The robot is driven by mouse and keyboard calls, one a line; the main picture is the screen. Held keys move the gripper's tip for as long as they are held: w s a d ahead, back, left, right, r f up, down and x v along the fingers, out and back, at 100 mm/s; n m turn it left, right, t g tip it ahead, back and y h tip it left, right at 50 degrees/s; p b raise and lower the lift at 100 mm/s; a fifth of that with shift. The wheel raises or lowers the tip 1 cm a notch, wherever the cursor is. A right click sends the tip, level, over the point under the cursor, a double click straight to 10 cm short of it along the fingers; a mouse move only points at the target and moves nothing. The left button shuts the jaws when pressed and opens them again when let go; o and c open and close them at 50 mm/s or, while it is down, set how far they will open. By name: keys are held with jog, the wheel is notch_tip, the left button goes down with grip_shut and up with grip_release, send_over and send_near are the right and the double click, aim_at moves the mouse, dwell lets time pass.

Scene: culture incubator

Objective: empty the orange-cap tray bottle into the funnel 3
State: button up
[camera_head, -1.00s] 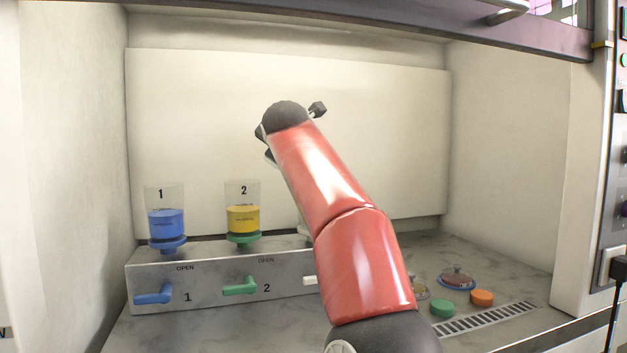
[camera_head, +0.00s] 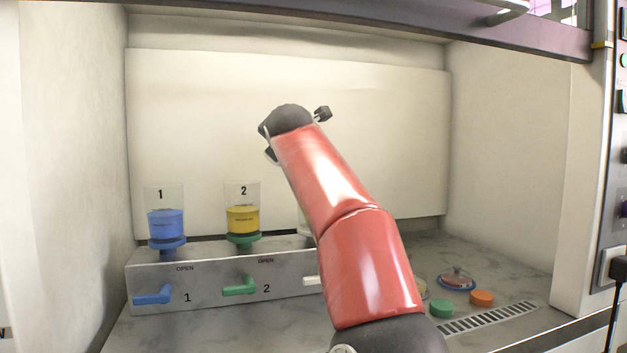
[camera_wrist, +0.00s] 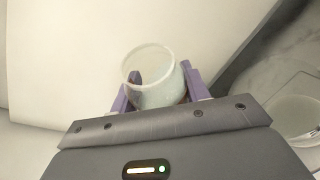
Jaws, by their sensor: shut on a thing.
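My gripper (camera_wrist: 160,98) shows in the wrist view, its purple fingers shut around an uncapped, clear bottle (camera_wrist: 158,88) with a round open mouth and pale or clear walls. Whether liquid is inside, and how far it is tilted, I cannot tell. In the head view my red arm hides the gripper and bottle. Funnel 3 (camera_head: 304,222) is mostly hidden behind my arm, with only a pale left edge showing. In the wrist view a round, clear vessel (camera_wrist: 298,115) stands at the right, apart from the bottle; it may be funnel 3. An orange cap (camera_head: 481,298) lies on the floor at right.
Funnel 1 (camera_head: 166,226) holds blue liquid and funnel 2 (camera_head: 242,219) yellow, on a grey valve block (camera_head: 210,290) with blue, green and white handles. A green cap (camera_head: 441,308) and a lidded dish (camera_head: 457,280) lie right of my arm, near a floor vent (camera_head: 485,319).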

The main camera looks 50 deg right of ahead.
jog(key=shift+r, duration=0.1)
jog(key=shift+f+m+t+b, duration=0.4)
jog(key=shift+m+t+b, duration=0.1)
jog(key=shift+m, duration=0.3)
dwell(0.4)
jog(key=shift+w+a+r+m+t+h+b, duration=0.1)
jog(key=shift+r+m+t+h+b, duration=0.25)
jog(key=shift+m+b, duration=0.45)
jog(key=shift+r+m+t+h+b, duration=0.2)
jog(key=shift+r+m+b, duration=0.25)
jog(key=shift+m+b, duration=0.3)
dwell(1.0)
jog(key=shift+s+d+f+m+t+h+b, duration=0.2)
jog(key=shift+m+b, duration=0.25)
jog(key=shift+b, duration=0.3)
jog(key=shift+s+d+f+m+t+h+b, duration=0.15)
jog(key=shift+s+m+b, duration=0.2)
jog(key=shift+b, duration=0.4)
jog(key=shift+s+r+m+h+b, duration=0.15)
jog(key=shift+r+m+h+b, duration=0.35)
jog(key=shift+m, duration=0.5)
jog(key=shift+s+r+m+h+b, duration=0.1)
jog(key=shift+r+m+h+b, duration=0.15)
jog(key=shift+m+b, duration=0.55)
dwell(0.8)
